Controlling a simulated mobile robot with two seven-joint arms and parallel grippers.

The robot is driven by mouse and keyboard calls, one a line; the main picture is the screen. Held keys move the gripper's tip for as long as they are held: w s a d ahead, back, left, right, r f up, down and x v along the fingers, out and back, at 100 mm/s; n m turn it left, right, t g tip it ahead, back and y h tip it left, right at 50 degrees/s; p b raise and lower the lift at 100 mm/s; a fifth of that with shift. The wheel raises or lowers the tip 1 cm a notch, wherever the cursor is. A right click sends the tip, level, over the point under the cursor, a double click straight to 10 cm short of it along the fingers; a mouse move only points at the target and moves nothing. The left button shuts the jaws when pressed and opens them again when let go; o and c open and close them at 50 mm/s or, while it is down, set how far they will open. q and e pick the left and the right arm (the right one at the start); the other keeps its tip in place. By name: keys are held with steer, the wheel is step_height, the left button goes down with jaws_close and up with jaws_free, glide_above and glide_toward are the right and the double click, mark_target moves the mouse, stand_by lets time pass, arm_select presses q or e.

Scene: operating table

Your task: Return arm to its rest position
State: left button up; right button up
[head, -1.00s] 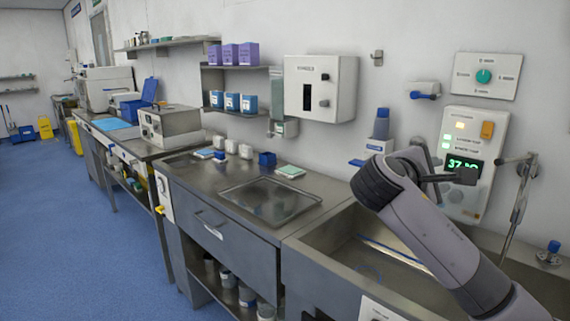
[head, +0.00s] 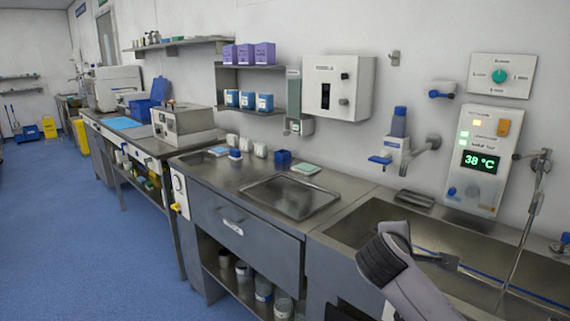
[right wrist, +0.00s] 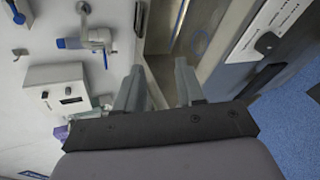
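My right arm (head: 412,277) comes in from the lower right and is over the front of the sink. Its gripper (head: 442,260) points right and away, low over the basin, clear of the wall panel. In the right wrist view the two fingers of the gripper (right wrist: 158,84) stand apart with nothing between them. My left arm and gripper are not in view.
The steel sink (head: 350,225) lies under the gripper, with a tap (head: 535,190) at right. A control panel (head: 480,160) on the wall reads 38 °C. A soap dispenser (head: 397,145) is on the wall. A tray (head: 290,196) lies on the counter at left.

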steer(key=s+a+f+m+y, duration=0.1)
steer(key=s+a+f+y, duration=0.1)
steer(key=s+f, duration=0.35)
steer(key=s+a+f+m+y, duration=0.1)
steer(key=s+a+f+y, duration=0.15)
steer(key=f, duration=0.65)
steer(key=s+a+f+m+y, duration=0.1)
steer(key=s+f+y, duration=0.2)
steer(key=f, duration=0.4)
steer(key=s+d+f+m+y, duration=0.1)
steer(key=s+f+m, duration=0.3)
steer(key=s, duration=0.6)
steer(key=s+f+m+y, duration=0.1)
steer(key=s+f+m, duration=0.3)
steer(key=s, duration=0.6)
steer(key=shift+d+f+m, duration=0.2)
steer(key=shift+d+m, duration=0.2)
steer(key=shift+m, duration=0.3)
stand_by(3.1)
